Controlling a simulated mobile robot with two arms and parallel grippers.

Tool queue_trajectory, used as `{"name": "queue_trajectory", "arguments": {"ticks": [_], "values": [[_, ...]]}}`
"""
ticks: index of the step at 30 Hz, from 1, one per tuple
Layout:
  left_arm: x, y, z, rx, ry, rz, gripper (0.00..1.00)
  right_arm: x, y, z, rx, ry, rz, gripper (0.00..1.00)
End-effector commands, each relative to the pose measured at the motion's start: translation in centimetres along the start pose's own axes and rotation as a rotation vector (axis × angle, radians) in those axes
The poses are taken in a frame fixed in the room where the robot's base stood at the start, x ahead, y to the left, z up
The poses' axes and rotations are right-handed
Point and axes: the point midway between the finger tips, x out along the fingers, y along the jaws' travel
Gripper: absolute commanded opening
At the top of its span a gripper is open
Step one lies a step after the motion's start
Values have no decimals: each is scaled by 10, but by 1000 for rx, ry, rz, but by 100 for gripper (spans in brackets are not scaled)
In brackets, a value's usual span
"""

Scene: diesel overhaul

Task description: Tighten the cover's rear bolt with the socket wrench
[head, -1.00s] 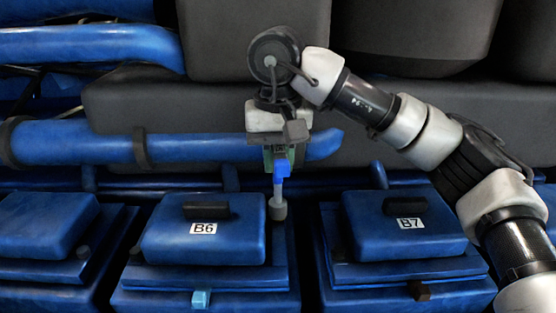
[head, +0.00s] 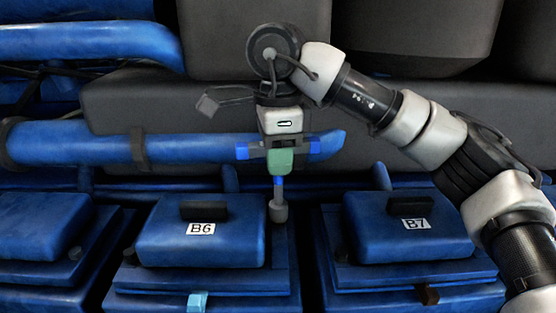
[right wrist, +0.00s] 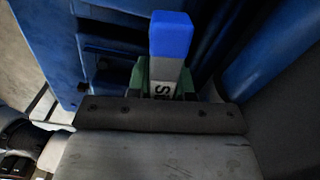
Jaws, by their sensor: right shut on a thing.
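My right gripper (head: 281,163) is shut on the socket wrench, above the right side of the B6 cover (head: 203,240). The wrench's handle (right wrist: 169,45) has a blue end and grey body between green finger pads in the right wrist view. In the head view the handle lies crosswise, and the wrench's blue shaft and grey socket (head: 278,211) point down at the cover's rear right corner. The socket hides whatever is under it, so the rear bolt is not visible and I cannot tell if they touch. A light blue bolt (head: 197,301) sits at the cover's front. My left gripper is not in view.
The B7 cover (head: 410,235) stands to the right, with a dark brown bolt (head: 427,294) at its front. Another blue cover (head: 35,225) is at the left. A thick blue pipe (head: 90,143) runs behind the covers, close to my right gripper. Large dark grey housings (head: 255,40) rise behind.

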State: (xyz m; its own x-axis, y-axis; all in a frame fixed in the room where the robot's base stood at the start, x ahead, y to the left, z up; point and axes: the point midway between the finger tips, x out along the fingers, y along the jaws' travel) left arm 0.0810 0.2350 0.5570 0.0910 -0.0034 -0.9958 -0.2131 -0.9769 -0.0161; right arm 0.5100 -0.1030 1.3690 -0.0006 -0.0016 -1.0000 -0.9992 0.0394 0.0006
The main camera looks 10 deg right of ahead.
Motion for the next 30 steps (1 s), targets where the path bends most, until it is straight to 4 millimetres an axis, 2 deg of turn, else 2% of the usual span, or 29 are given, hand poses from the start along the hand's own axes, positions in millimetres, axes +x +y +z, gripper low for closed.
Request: {"name": "queue_trajectory", "arguments": {"ticks": [18, 22, 30], "values": [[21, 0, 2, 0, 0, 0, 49, 2, 0, 1, 892, -1, 1, 0], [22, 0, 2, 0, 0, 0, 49, 1, -1, 0, 965, -1, 1, 0], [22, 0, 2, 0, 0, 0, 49, 2, -1, 0, 965, -1, 2, 0]]}}
